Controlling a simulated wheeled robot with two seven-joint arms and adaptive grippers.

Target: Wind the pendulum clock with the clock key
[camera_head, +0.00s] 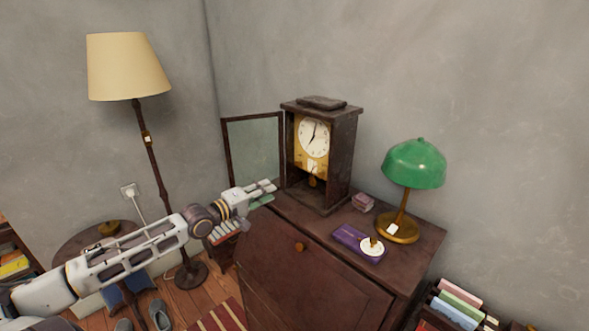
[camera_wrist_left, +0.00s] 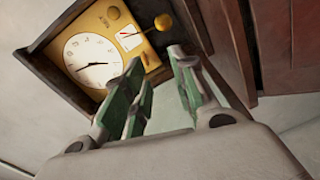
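The pendulum clock (camera_head: 349,150) stands upright on the dark wooden cabinet; its white dial, brass plate and round pendulum bob show. Its glazed door (camera_head: 253,150) is swung open to the left. My left gripper (camera_head: 268,189) is in front of the clock, low and to its left, apart from it. In the left wrist view its fingers (camera_wrist_left: 156,62) are spread with nothing seen between them, and the tilted clock dial (camera_wrist_left: 92,60) lies beyond. I cannot make out a clock key; a small brass piece (camera_head: 373,241) on a white disc is too small to identify. My right gripper is out of view.
The cabinet top (camera_head: 420,238) also bears a purple box (camera_head: 348,238) under the white disc, a small pink stack (camera_head: 363,202) and a green-shaded lamp (camera_head: 414,164). A floor lamp (camera_head: 128,68) stands left, behind my arm. The cabinet front edge is near.

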